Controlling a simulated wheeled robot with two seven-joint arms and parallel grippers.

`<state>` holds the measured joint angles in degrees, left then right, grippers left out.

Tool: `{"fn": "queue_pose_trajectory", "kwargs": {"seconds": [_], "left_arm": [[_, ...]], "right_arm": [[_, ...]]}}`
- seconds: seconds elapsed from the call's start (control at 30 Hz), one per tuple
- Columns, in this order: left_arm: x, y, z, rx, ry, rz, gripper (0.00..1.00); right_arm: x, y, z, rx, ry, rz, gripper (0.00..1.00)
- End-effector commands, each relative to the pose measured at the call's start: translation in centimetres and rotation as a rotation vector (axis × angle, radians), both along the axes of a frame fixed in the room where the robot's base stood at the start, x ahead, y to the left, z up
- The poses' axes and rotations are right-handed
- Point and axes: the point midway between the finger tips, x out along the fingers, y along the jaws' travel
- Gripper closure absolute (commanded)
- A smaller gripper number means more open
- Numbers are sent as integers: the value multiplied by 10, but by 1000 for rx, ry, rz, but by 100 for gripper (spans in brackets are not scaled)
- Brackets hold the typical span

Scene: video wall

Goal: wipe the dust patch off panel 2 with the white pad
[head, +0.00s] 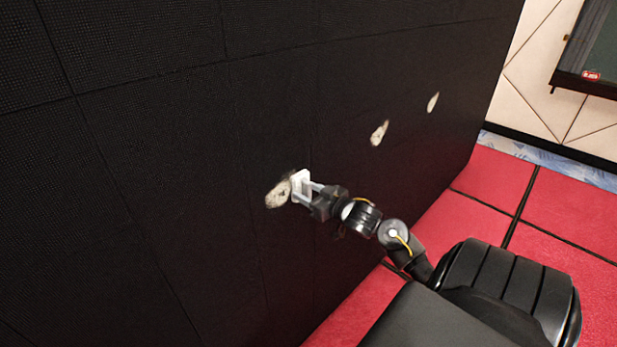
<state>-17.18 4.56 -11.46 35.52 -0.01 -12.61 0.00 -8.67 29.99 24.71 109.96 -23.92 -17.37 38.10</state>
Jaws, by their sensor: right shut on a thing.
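The black video wall (150,200) fills the left and middle of the head view. Three pale dust patches show on it: a near one (277,194), a middle one (379,133) and a far one (433,102). I cannot tell from any marking which is on panel 2. My right gripper (309,190) is shut on the white pad (301,184). The pad is at the right edge of the near patch, close to the wall; I cannot tell if it touches. My left gripper is not in view.
A red tiled floor (500,200) lies to the right of the wall. A pale panelled wall (540,80) stands at the back, with a dark framed board (592,50) at the top right.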

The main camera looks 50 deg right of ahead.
Motion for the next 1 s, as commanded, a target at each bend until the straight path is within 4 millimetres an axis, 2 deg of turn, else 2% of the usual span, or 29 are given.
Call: {"fn": "queue_pose_trajectory", "kwargs": {"seconds": [0.1, 0.33, 0.73, 1.0], "left_arm": [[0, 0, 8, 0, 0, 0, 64], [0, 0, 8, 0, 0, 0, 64], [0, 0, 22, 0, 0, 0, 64], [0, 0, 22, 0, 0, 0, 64]], "right_arm": [[-1, 0, 2, 0, 1, -1, 68], [-1, 4, 1, 0, 0, 0, 68], [2, 38, 2, 2, -1, 2, 68], [3, 43, 1, 0, -1, 3, 68]]}}
